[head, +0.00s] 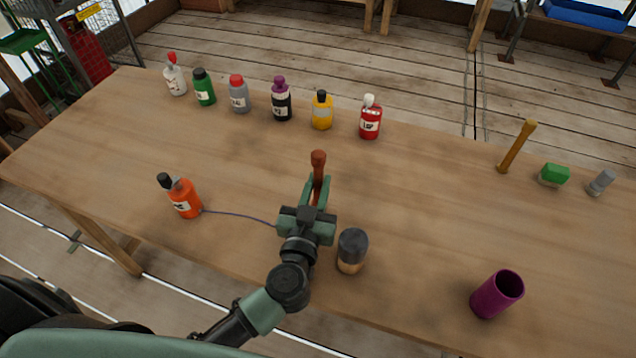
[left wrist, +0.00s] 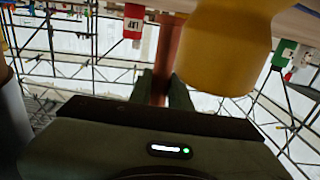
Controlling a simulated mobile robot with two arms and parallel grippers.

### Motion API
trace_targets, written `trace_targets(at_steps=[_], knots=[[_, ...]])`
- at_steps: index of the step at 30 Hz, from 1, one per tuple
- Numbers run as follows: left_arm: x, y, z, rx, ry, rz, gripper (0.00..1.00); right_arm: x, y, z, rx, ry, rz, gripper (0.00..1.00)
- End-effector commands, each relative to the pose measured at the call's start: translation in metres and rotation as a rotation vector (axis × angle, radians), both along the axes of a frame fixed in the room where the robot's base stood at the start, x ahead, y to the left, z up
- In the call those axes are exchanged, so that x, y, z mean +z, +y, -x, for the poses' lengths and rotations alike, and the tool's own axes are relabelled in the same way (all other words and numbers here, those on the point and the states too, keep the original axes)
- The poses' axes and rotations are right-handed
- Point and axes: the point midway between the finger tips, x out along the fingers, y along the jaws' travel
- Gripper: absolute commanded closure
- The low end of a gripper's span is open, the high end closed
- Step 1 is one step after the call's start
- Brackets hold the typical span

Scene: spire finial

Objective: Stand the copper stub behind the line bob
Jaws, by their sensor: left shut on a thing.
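The copper stub (head: 318,163), a thin reddish-brown rod, is upright or nearly so in my left gripper (head: 317,190), whose fingers are shut on it. Its lower end is hidden, so I cannot tell whether it touches the table. The stub also shows in the left wrist view (left wrist: 166,50), which is upside down. A smooth yellow rounded body (left wrist: 222,45) is close beside the stub there; it may be the line bob, hidden behind my gripper in the head view. A purple cord runs from an orange bottle (head: 184,198) to behind my gripper. My right gripper is out of view.
A dark cylinder with a tan base (head: 351,251) stands just right of my left gripper. A purple cup (head: 497,294) is at the front right. Several bottles line the back edge. A yellow stick (head: 517,147) and a green block (head: 553,175) are at right. The middle right is clear.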

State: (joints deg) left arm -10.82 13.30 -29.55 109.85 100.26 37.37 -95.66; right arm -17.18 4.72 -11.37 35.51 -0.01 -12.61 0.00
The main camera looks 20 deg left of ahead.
Motion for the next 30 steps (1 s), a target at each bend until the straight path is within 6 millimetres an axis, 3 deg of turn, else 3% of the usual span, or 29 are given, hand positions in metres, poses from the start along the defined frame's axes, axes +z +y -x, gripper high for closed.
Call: trace_targets(at_steps=[1, 3, 12, 17, 30], knots=[[-0.005, 0.0, 0.001, -0.001, 0.01, -0.001, 0.73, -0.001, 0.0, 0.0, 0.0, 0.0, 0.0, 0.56], [-0.006, 0.0, 0.002, -0.001, 0.011, -0.002, 0.59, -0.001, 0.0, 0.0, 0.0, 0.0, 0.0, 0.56], [-0.008, -0.001, 0.002, -0.002, 0.016, -0.003, 0.59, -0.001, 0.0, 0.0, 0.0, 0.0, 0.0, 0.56], [0.006, -0.001, 0.002, -0.002, 0.012, 0.001, 0.59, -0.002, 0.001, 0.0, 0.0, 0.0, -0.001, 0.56], [0.006, -0.009, 0.096, -0.002, 0.012, -0.001, 0.59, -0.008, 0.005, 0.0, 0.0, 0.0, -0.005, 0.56]])
